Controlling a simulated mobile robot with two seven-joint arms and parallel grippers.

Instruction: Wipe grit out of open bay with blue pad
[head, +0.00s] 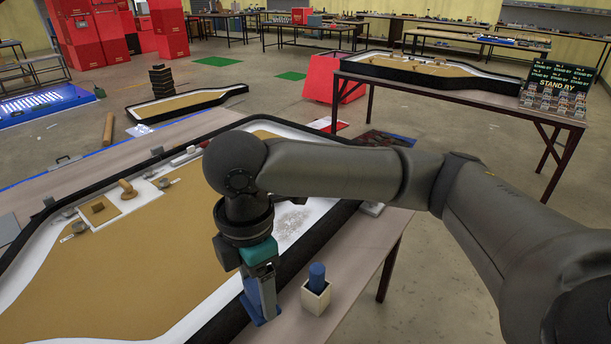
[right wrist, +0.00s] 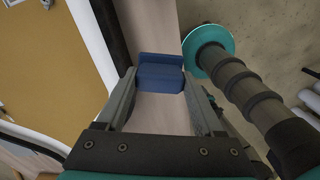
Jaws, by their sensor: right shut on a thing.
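My right gripper (head: 263,289) points down at the near right edge of the large black-rimmed tray (head: 336,222). It is shut on the blue pad (head: 252,310), which shows below its fingers. In the right wrist view the blue pad (right wrist: 160,73) sits between the fingertips, over the pale tabletop beside the tray's dark rim. Grey grit (head: 291,222) is scattered on a white area of the tray, just right of my wrist and beyond the gripper. My arm hides part of the tray. My left gripper is out of view.
A small cream holder (head: 315,297) with a blue cylinder (head: 317,275) stands on the table close right of the gripper. Small parts and wooden pieces (head: 127,190) line the tray's far left side. Bare tabletop (head: 365,258) lies to the right.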

